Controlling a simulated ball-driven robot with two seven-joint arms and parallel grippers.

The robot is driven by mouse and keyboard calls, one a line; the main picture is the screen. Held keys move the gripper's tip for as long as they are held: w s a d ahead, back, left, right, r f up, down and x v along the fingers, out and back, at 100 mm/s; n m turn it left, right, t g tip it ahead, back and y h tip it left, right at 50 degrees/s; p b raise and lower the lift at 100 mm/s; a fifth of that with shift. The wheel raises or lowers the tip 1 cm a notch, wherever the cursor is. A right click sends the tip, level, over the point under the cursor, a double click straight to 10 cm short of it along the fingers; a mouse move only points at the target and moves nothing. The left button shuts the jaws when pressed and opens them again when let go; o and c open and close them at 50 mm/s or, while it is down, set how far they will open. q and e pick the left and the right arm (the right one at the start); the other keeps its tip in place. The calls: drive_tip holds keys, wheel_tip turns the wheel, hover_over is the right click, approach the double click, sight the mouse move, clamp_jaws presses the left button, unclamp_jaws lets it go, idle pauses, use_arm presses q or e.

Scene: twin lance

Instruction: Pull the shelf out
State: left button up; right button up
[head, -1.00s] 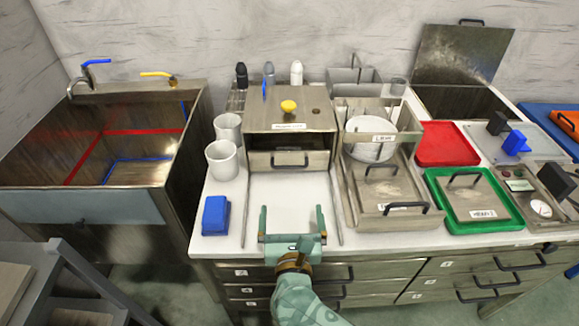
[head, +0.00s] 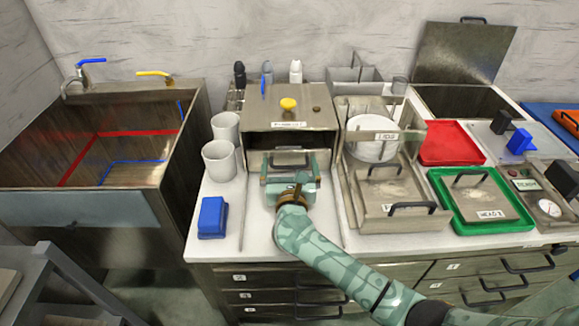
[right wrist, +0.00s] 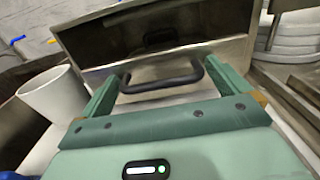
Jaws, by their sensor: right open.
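The shelf is a metal panel (right wrist: 155,50) with a dark handle (right wrist: 160,80), set in the lower opening of a steel box (head: 291,108) with a yellow knob on top. My right gripper (head: 290,162) is in front of this panel. In the right wrist view its green fingers (right wrist: 165,84) are open, one on each side of the handle. I cannot tell whether they touch it. In the head view the gripper hides part of the panel and handle. My left gripper is not in view.
Two white mugs (head: 219,160) and a blue block (head: 213,217) stand left of the gripper. Thin metal rails (head: 247,208) lie along the white counter below the box. Steel trays (head: 398,200) stand close on the right.

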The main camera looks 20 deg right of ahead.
drive_tip(key=shift+c, duration=0.3)
drive_tip(key=c, duration=1)
drive_tip(key=p+v, duration=0.2)
drive_tip(key=v, duration=0.7)
drive_tip(key=shift+s+r+p, duration=0.1)
drive_tip(key=shift+s+p, duration=0.1)
drive_tip(key=shift+p, duration=0.1)
drive_tip(key=p+v, duration=0.1)
drive_tip(key=v, duration=1.3)
drive_tip(key=shift+s+a, duration=0.1)
drive_tip(key=shift+s, duration=0.05)
